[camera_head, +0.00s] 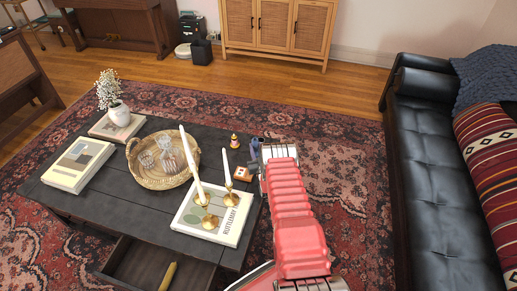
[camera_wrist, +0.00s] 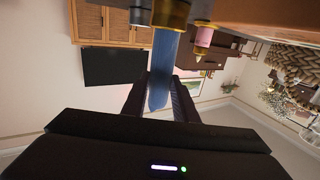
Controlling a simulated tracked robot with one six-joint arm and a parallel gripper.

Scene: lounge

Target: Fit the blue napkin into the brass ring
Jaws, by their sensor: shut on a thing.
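My gripper (camera_wrist: 160,92) is shut on the blue napkin (camera_wrist: 160,65), a narrow rolled strip between the dark fingers in the wrist view. The brass ring (camera_wrist: 172,14) is at the top edge of that view, partly cut off. The napkin's far end meets the ring; I cannot tell how far inside it is. In the head view my gripper (camera_head: 257,152) is at the right end of the dark coffee table (camera_head: 150,255). A small bluish piece (camera_head: 255,143) shows at its tip, and the ring cannot be made out there.
Two white candles in brass holders stand on a book (camera_head: 228,232). A wicker tray (camera_head: 150,182) holds glasses. A black sofa (camera_head: 425,160) is at right; rug lies between.

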